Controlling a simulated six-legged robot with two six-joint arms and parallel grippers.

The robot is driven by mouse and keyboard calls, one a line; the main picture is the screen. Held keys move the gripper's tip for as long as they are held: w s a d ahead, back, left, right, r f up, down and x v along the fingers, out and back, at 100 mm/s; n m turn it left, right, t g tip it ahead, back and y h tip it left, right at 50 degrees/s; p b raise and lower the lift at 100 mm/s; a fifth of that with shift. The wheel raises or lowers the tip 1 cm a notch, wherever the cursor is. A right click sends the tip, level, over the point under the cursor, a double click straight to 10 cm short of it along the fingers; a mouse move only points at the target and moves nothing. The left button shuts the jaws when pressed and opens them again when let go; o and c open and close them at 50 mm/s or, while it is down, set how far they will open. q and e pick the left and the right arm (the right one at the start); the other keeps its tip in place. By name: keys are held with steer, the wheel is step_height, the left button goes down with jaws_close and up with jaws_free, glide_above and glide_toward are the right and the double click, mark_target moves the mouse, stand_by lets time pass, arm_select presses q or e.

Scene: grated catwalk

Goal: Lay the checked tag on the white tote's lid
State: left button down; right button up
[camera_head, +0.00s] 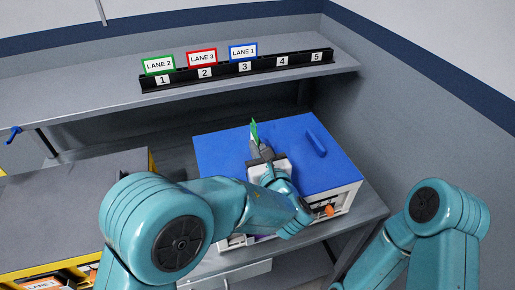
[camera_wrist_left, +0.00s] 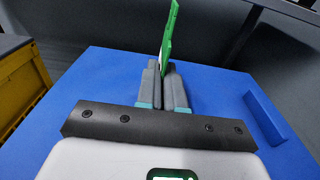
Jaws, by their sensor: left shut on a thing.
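My left gripper (camera_head: 262,152) is shut on a green-edged tag (camera_head: 254,131), above the blue lid (camera_head: 222,152) of the white tote (camera_head: 347,202). The tag stands up from the fingertips and is seen nearly edge-on, so I cannot make out a check on its face. In the left wrist view the fingers (camera_wrist_left: 163,85) pinch the tag (camera_wrist_left: 168,40) over the blue lid (camera_wrist_left: 90,85). I cannot tell whether the tag touches the lid. My right arm is at the lower right; its gripper is out of view.
A raised blue handle (camera_head: 316,142) lies on the lid's right side. A black rack (camera_head: 240,72) on the shelf behind holds green, red and blue lane cards over slots 1 to 3; slots 4 and 5 are empty. A dark-topped yellow crate (camera_head: 60,205) stands left.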

arm_select(q)
steer(key=shift+f+b, duration=0.35)
steer(key=shift+b, duration=0.05)
steer(key=c, duration=1.3)
jaws_free()
steer(key=shift+r, duration=0.1)
steer(key=shift+r, duration=0.1)
